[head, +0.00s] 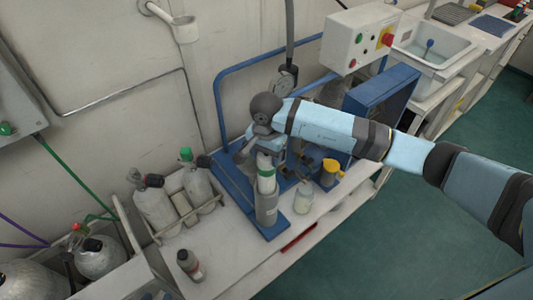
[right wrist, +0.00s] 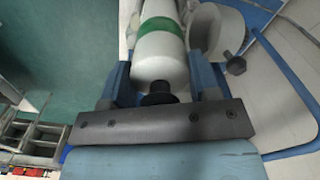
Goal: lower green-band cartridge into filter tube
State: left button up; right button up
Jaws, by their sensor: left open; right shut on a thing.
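The white cartridge with a green band (head: 266,172) is held upright by my right gripper (head: 264,157). In the right wrist view the cartridge (right wrist: 160,55) lies between the two blue fingers, its black end knob towards the palm. The grey filter tube (head: 267,208) stands on the blue base directly below the cartridge. The cartridge's lower end is at the tube's mouth; I cannot tell how far inside it is. Only what look like the fingertips of my left gripper (head: 158,296) show at the bottom edge, apart and empty, away from the tube.
A glass jar (head: 303,197) and a yellow-topped container (head: 331,172) stand right of the tube. A rack (head: 208,206) with grey cylinders is at left.

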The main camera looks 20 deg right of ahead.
pick_arm(q)
jog(key=shift+w+d+f+n+b, duration=0.15)
jog(key=shift+f+b, duration=0.5)
jog(key=shift+b, duration=0.3)
jog(key=shift+w+d+f+n+b, duration=0.15)
jog(key=shift+f+b, duration=0.5)
jog(key=shift+b, duration=0.25)
jog(key=shift+f, duration=0.15)
